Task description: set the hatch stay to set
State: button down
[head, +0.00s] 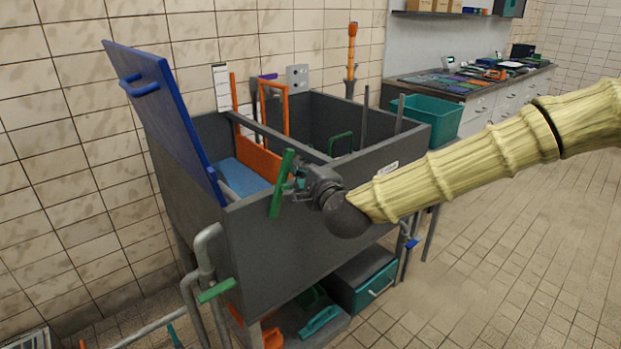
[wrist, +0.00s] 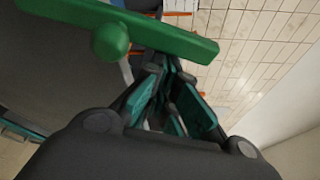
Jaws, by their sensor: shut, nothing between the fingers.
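A blue hatch lid (head: 165,110) with a blue handle stands tilted open at the left end of a grey tank (head: 290,245). A green lever (head: 281,184) stands nearly upright at the tank's front wall; I cannot tell for sure that it is the hatch stay. It shows as a green bar with a round knob in the wrist view (wrist: 165,34). My gripper (head: 298,182) is just right of the lever at the tank's front rim. In the wrist view my gripper (wrist: 172,78) is shut and empty, its tips close to the bar. I cannot tell whether they touch.
A second green handle (head: 215,291) sits on pipes at the lower left. Inside the tank are an orange panel (head: 258,150) and a dividing bar. A teal bin (head: 428,116) stands behind right. The tiled floor at right is clear.

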jog(key=s+a+r+n+t+y+b, duration=0.1)
jog(key=s+a+n+t+y+b, duration=0.1)
jog(key=s+a+n+b, duration=0.3)
jog(key=s+a+n, duration=0.3)
jog(key=n, duration=0.3)
jog(key=shift+a+t, duration=0.25)
jog(key=shift+t, duration=0.15)
jog(key=shift+s, duration=0.2)
notch_tip(320, 180, up, 3)
jog(key=w+d+p, duration=0.1)
jog(key=w+d, duration=0.1)
jog(key=d, duration=0.1)
jog(key=v, duration=0.9)
jog(key=shift+f, duration=0.25)
jog(key=shift+s, duration=0.15)
